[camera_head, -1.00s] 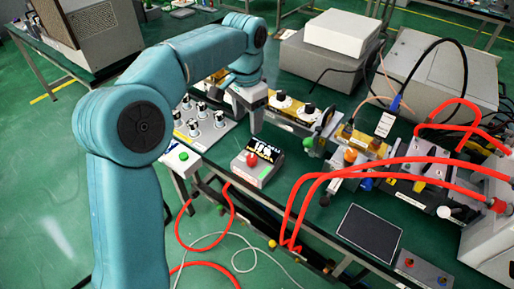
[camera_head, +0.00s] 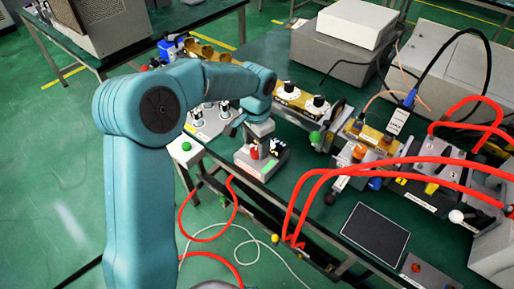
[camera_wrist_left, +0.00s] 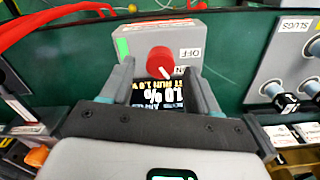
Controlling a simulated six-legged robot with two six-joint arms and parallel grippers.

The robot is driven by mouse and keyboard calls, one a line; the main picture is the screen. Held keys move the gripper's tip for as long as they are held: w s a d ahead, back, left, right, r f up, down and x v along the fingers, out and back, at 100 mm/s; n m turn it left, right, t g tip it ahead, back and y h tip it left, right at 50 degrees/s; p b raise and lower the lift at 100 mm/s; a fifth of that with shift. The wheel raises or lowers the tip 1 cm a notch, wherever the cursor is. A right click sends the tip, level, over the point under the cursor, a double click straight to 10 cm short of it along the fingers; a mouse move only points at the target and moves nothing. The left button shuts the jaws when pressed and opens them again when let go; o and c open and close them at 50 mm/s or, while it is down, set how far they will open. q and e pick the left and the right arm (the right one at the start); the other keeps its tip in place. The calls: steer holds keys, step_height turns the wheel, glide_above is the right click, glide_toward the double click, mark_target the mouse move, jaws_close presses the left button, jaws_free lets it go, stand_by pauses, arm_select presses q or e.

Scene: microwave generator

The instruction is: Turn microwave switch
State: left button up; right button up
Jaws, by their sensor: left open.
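The microwave switch is a grey box (camera_head: 270,165) with a red knob (camera_head: 254,152), near the front edge of the table in the head view. In the left wrist view the box (camera_wrist_left: 110,38) carries an OFF label and a green patch, and the red knob (camera_wrist_left: 160,61) has a white mark. My left gripper (camera_wrist_left: 160,75) is open, with one finger on each side of the knob and a visible gap to each. In the head view my left gripper (camera_head: 263,146) is just above the box and partly covers it. My right gripper is not in view.
A panel with several knobs (camera_head: 207,122) stands left of the switch box. A small white box with a green button (camera_head: 186,149) is at the table corner. Red cables (camera_head: 330,180) arch over the right side. A dark flat panel (camera_head: 375,235) lies at the front right.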

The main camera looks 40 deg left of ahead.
arm_select(q)
steer(key=shift+f, duration=0.65)
steer(key=shift+s+f, duration=0.1)
steer(key=shift+f, duration=0.15)
steer(key=shift+f, duration=0.1)
steer(key=c, duration=1)
steer(key=shift+c, duration=0.2)
